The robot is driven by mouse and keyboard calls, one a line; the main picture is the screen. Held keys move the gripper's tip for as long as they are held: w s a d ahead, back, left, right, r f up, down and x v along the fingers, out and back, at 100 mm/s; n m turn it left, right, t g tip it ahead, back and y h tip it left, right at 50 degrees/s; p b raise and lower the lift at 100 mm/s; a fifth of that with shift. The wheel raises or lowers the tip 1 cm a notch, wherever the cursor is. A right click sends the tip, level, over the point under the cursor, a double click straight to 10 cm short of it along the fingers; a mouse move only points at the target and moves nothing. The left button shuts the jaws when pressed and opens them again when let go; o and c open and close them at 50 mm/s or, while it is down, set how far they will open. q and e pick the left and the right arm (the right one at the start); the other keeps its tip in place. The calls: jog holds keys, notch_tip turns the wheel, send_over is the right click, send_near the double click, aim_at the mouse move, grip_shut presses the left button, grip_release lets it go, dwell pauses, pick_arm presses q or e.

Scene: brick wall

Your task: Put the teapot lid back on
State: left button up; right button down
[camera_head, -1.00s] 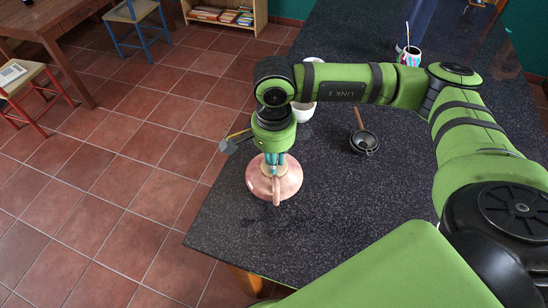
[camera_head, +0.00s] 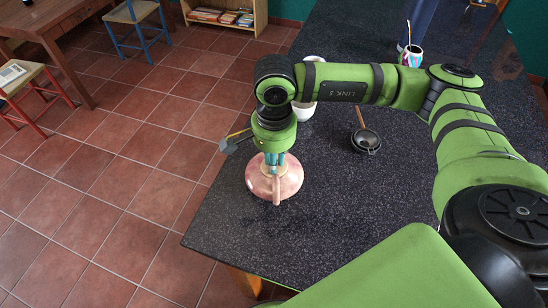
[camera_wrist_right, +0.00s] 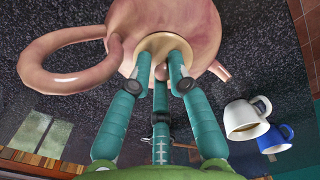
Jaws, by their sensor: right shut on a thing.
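The pink, round teapot (camera_head: 259,186) stands near the left edge of the dark speckled counter. In the right wrist view, its body (camera_wrist_right: 205,25) shows at the top, with its looped handle (camera_wrist_right: 62,42) at left and spout at right. The cream lid (camera_wrist_right: 164,40) lies at the top of the teapot, over its opening. Whether it is fully seated cannot be told. My right gripper (camera_wrist_right: 160,68) points down over the teapot, its teal fingers shut around the lid's knob, which they partly hide. My left gripper is not in view.
A white cup (camera_wrist_right: 245,118) and a blue cup (camera_wrist_right: 275,139) stand near the teapot. A patterned cup (camera_head: 411,57) stands farther back. The counter's front (camera_head: 330,215) is clear.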

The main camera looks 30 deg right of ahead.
jog(key=c, duration=1.1)
grip_release()
notch_tip(320, 180, up, 12)
jog(key=shift+r, duration=0.1)
